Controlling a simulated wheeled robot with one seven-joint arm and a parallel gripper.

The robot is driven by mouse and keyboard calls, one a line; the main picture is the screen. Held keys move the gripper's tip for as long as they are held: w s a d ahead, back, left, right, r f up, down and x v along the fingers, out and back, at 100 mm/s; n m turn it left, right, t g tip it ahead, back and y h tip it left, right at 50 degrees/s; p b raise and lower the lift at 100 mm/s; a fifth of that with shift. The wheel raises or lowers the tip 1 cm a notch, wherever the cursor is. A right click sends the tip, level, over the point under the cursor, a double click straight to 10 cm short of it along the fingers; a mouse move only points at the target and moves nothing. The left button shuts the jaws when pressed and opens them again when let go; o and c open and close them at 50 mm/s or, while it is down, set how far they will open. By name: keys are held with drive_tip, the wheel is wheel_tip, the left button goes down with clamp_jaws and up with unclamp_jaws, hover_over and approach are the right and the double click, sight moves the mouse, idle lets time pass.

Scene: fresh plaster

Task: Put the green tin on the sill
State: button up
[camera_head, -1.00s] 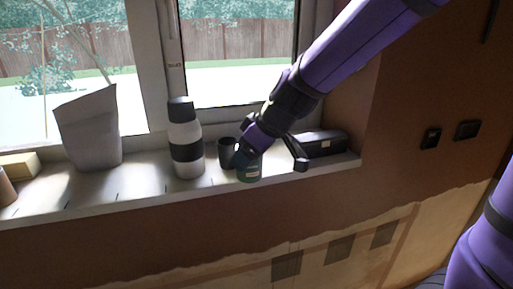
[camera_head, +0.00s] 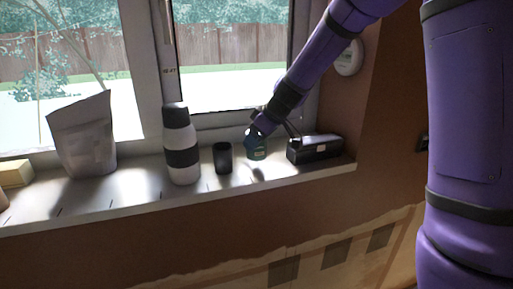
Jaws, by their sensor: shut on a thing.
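The green tin (camera_head: 257,153) is a small dark green can over the window sill (camera_head: 120,199), between a dark cup and a black case. My gripper (camera_head: 262,138) reaches down from the upper right and is shut on the tin's upper part. A shadow lies on the sill just in front of the tin. I cannot tell whether the tin's base touches the sill.
The dark cup (camera_head: 222,158) stands close left of the tin, and the black case (camera_head: 314,149) close right. A white-and-black bottle (camera_head: 181,140), a grey bag (camera_head: 84,140) and a yellow block (camera_head: 15,173) stand farther left. The window is behind.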

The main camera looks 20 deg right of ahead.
drive_tip(key=shift+f, duration=1.45)
drive_tip(key=o, duration=1)
drive_tip(key=shift+f, duration=0.1)
drive_tip(key=shift+s+r, duration=0.1)
drive_tip(key=shift+r, duration=0.3)
drive_tip(key=v, duration=1.2)
drive_tip(key=s+d+r+m+h, duration=0.1)
drive_tip(key=s+m, duration=0.2)
drive_tip(key=s, duration=0.7)
drive_tip(key=s+d+r+m+h, duration=0.1)
drive_tip(key=s+m+h, duration=0.1)
drive_tip(key=s, duration=0.7)
drive_tip(key=s+d+r+m+h, duration=0.1)
drive_tip(key=s+m, duration=0.3)
drive_tip(key=s, duration=0.6)
drive_tip(key=shift+s+d+r+t+h, duration=0.25)
drive_tip(key=shift+s+r+t+h, duration=0.05)
drive_tip(key=shift+r, duration=0.1)
